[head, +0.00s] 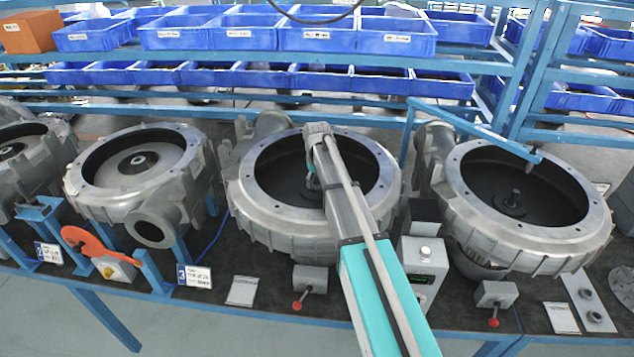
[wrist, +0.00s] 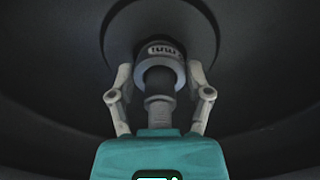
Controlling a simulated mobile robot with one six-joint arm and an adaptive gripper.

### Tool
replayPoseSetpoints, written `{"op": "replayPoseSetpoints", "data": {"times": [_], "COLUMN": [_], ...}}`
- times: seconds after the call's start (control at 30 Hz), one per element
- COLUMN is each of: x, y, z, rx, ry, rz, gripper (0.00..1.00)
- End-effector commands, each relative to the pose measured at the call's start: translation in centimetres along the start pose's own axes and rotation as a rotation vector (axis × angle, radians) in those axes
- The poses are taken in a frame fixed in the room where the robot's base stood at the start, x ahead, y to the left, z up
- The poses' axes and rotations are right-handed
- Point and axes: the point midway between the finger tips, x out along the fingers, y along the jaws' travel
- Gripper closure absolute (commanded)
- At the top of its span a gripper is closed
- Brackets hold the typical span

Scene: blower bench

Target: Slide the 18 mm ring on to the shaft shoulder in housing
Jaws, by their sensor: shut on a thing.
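In the wrist view my gripper (wrist: 160,72) is shut, with one finger on each side of a light grey ring (wrist: 160,63). Whether the ring touches the shoulder is hidden. In the head view my gripper (head: 312,180) reaches down into the middle housing (head: 245,190), and my arm covers the ring and shaft there.
Another open housing (head: 450,200) with a bare shaft (head: 514,198) stands at right, and one (head: 78,185) at left. A control box (head: 423,262) stands close right of my arm. Blue bins (head: 325,40) fill the shelves behind.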

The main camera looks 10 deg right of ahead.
Motion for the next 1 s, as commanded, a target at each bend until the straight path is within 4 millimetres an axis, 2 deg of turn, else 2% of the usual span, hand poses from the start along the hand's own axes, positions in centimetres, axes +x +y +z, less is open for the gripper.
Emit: {"op": "replayPoseSetpoints", "data": {"times": [0.37,0.4,0.6,1.0], "x": [-0.23,-0.23,-0.23,-0.22], "y": [0.01,0.01,0.01,0.01], "z": [-0.04,-0.04,-0.05,-0.04], "rx": [0.000,0.000,0.000,0.000], "ry": [0.001,0.001,0.001,0.001], "rz": [0.000,0.000,0.000,0.000], "gripper": [0.85,0.34,0.00,0.00]}}
